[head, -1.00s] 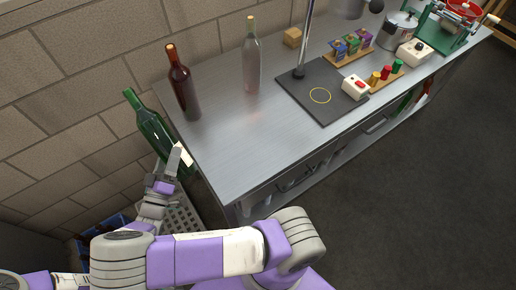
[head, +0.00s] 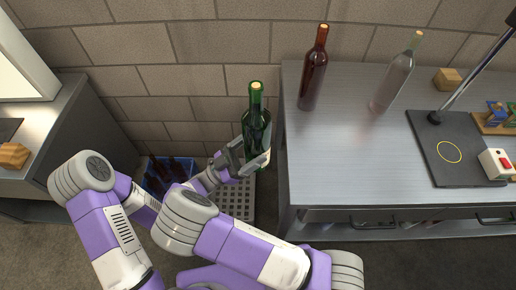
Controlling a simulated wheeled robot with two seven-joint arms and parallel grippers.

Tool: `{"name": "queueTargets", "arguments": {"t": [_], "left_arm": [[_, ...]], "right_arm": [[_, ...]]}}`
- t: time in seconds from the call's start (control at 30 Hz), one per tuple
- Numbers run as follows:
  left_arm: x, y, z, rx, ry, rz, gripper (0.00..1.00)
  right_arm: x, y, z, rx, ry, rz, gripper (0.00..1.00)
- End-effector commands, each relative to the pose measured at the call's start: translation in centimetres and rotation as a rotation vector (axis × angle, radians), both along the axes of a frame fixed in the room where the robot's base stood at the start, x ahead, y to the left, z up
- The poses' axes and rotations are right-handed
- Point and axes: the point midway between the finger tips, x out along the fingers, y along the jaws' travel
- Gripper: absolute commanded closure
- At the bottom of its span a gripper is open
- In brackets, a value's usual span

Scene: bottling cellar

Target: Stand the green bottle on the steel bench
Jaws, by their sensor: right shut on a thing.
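The green bottle (head: 256,128), with a tan top, is upright, or nearly so, just left of the steel bench (head: 335,155). My right gripper (head: 248,159) is shut on its lower body, and the fingers hide part of it. The bottle is beside the bench's left edge, not over its top; whether it touches that edge I cannot tell. The bench top's near-left part is bare. My left arm comes in from the left, but its gripper is hidden behind my right arm.
A dark red bottle (head: 313,75) and a clear bottle (head: 392,78) stand at the back of the bench. A dark mat (head: 440,165) with a yellow ring lies right of them. A blue crate (head: 152,186) of dark bottles and a grey perforated crate (head: 238,205) are low down.

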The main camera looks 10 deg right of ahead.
Motion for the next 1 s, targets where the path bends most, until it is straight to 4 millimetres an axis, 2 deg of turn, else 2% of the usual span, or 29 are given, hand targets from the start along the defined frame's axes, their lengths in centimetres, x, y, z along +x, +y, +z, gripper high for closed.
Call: {"name": "queueTargets", "arguments": {"t": [0.3, 0.5, 0.83, 1.0], "left_arm": [[0.0, 0.0, -0.8, 0.0, 0.0, 0.0, 0.48], [0.0, 0.0, -1.2, 0.0, 0.0, 0.0, 0.48], [0.0, 0.0, -1.4, 0.0, 0.0, 0.0, 0.48], [0.0, 0.0, -1.7, 0.0, 0.0, 0.0, 0.48]], "right_arm": [[1.0, -7.1, 0.1, -0.004, -0.001, -0.008, 1.0], [1.5, -10.6, 0.1, -0.003, -0.001, -0.006, 1.0], [1.9, -12.5, 0.1, -0.004, -0.001, -0.003, 1.0], [2.1, -14.4, 0.1, -0.004, -0.003, -0.006, 1.0]]}}
